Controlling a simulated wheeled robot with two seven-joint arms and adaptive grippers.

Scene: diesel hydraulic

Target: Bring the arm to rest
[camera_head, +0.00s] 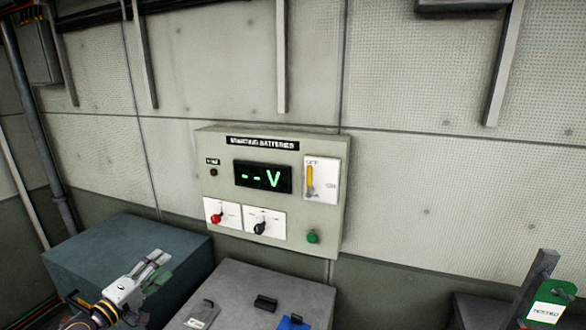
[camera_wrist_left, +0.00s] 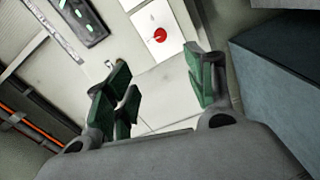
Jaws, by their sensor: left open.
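My left gripper (camera_head: 158,270) is at the lower left of the head view, in front of the teal box and below the battery panel. In the left wrist view its green-padded fingers (camera_wrist_left: 165,85) are spread apart with nothing between them. The panel (camera_head: 225,175), labelled for starting batteries, is on the wall, with a display (camera_head: 263,176) reading "--V". A yellow lever (camera_head: 309,179) on it stands at the OFF end. A red knob (camera_head: 216,217) and a black knob (camera_head: 260,228) sit below the display; the red knob also shows in the left wrist view (camera_wrist_left: 159,35). My right gripper is not in view.
A teal box (camera_head: 120,242) stands left below the panel. A grey box (camera_head: 240,285) with a black handle and a blue item (camera_head: 293,322) is below the panel. A green tag (camera_head: 548,305) hangs at the lower right. The wall right of the panel is clear.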

